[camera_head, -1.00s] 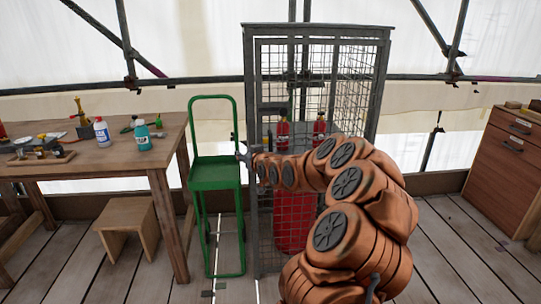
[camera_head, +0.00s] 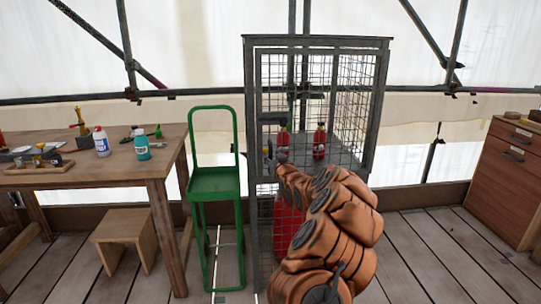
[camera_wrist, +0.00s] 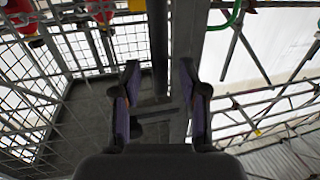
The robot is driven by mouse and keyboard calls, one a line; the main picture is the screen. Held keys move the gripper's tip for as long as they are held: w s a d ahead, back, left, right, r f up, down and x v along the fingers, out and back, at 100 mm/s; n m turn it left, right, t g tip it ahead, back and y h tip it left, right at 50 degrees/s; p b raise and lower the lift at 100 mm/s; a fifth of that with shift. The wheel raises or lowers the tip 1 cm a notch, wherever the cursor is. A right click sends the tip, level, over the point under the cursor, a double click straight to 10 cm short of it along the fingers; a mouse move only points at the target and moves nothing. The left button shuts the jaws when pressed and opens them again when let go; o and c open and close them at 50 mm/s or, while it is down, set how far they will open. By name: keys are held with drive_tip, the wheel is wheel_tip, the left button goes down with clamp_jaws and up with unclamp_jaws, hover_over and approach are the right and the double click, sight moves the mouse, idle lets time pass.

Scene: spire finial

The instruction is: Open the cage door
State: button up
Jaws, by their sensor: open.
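The cage (camera_head: 383,75) is a grey metal frame with wire mesh and a solid top. Its mesh door (camera_head: 300,46) faces me and looks shut. A dark plate (camera_head: 272,118), perhaps the latch or handle, is on the door's left side. My gripper (camera_head: 268,155) is in front of the door, below that plate, small and partly hidden by my arm. In the wrist view my gripper (camera_wrist: 162,98) has its two fingers apart, with a dark bar and a grey post showing between and beyond them. Whether they touch the door is unclear.
Red extinguishers (camera_head: 319,141) stand inside the cage. A green trolley (camera_head: 214,180) stands close to its left. A wooden workbench (camera_head: 155,168) with bottles and tools and a stool (camera_head: 125,232) are farther left. A drawer cabinet (camera_head: 508,178) is at right. Floor between cage and cabinet is clear.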

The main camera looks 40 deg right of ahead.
drive_tip(key=shift+x, duration=1.1)
clamp_jaws()
